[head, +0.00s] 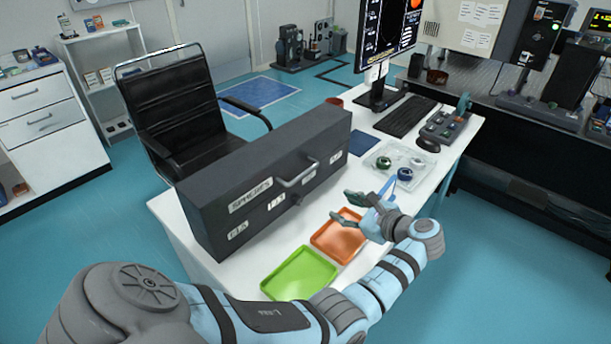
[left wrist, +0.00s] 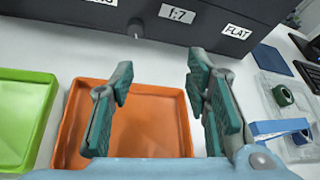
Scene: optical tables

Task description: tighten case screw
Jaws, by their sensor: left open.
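A long dark grey case (head: 255,185) with a handle and white labels stands on the white desk (head: 170,212). A small dark round knob, likely the case screw (head: 297,200), is on its front face below the handle. The screw also shows at the top of the left wrist view (left wrist: 135,28), with the case front (left wrist: 75,10) behind it. My left gripper (head: 347,208) is open and empty above the orange tray, apart from the case and screw. Its two teal-padded fingers (left wrist: 158,88) are spread wide. My right gripper is not in view.
An orange tray (head: 325,247) and a green tray (head: 277,288) lie in front of the case. A clear tray (head: 378,160) with green and blue ring-shaped items is at the right. Keyboard (head: 405,116), mouse (head: 427,145) and monitor stand farther back. A black chair (head: 180,105) is behind the desk.

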